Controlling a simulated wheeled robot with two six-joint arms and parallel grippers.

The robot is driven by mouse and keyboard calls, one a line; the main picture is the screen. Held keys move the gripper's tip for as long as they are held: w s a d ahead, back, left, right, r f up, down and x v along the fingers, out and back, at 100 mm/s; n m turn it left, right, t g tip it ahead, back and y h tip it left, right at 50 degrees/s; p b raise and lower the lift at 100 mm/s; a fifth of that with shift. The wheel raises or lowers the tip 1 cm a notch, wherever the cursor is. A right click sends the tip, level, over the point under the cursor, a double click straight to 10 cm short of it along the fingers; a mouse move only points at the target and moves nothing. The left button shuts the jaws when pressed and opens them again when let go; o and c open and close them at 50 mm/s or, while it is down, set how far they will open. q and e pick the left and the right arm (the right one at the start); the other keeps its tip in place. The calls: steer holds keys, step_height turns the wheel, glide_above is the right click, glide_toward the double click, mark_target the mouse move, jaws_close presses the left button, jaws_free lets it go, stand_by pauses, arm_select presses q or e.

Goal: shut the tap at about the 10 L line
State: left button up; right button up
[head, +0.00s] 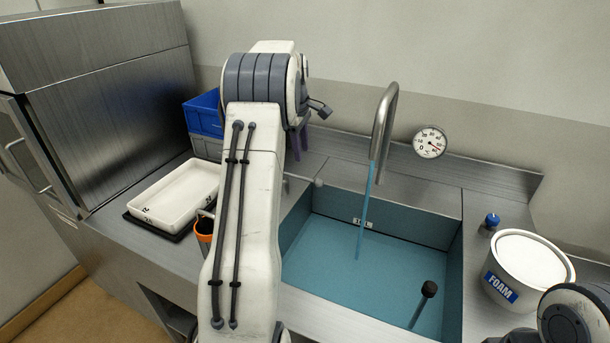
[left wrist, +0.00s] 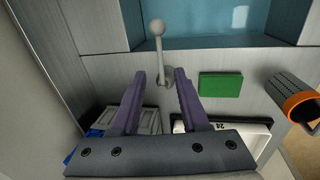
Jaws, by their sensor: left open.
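The curved metal tap (head: 383,125) stands behind the sink (head: 448,262), and a stream of water (head: 365,205) runs from it. The sink holds blue-green water (head: 335,265). A small 10 L plate (head: 362,223) is on the far wall, with the water surface close below it; the exact gap is unclear. The tap lever, a thin rod with a ball end (head: 318,183), points toward the sink; it also shows in the left wrist view (left wrist: 157,27). My left gripper (left wrist: 160,73) is open, its purple fingers on either side of the lever's base, apparently not gripping.
A dial gauge (head: 430,142) is on the wall. A FOAM tub (head: 527,268) and blue knob (head: 491,221) stand at right. A black-headed rod (head: 429,289) is in the sink. At left are a white tray (head: 175,192), blue crate (head: 203,115) and orange-rimmed cup (head: 204,229). A green pad (left wrist: 220,85) lies near the lever.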

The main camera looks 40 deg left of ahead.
mark_target(305, 179)
arm_select(q)
steer(key=f, duration=0.3)
steer(key=w+f+p, duration=0.1)
steer(key=f, duration=0.2)
steer(key=w+f, duration=0.1)
steer(key=f, duration=0.3)
steer(key=shift+a, duration=0.2)
steer(key=shift+c, duration=0.3)
jaws_close()
steer(key=shift+r, duration=0.1)
stand_by(0.7)
